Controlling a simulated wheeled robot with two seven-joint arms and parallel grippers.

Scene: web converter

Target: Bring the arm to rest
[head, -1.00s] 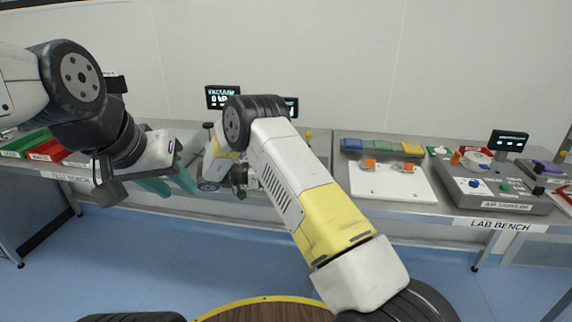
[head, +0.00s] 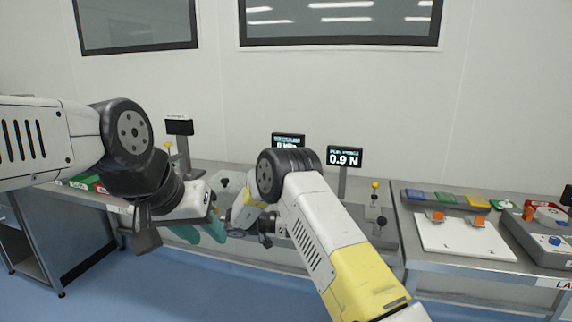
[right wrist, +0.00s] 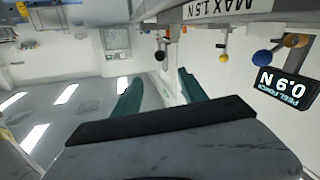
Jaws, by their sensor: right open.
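My left gripper (head: 200,231) hangs in front of the bench at the left of the head view. Its two green fingers stand apart with nothing seen between them. My right arm (head: 312,225) comes in from the lower right, bent, and its wrist reaches the bench front near the middle. Its fingers cannot be made out in the head view. In the right wrist view my right gripper (right wrist: 160,90) is open, with two green fingers apart and nothing between them.
A display reading 0.9 N (head: 345,157) stands behind my right arm; it also shows upside down in the right wrist view (right wrist: 288,90). Knobbed posts (head: 375,205) stand beside it. A white board (head: 465,236) with orange blocks lies on the right bench. Blue floor (head: 200,285) is clear below.

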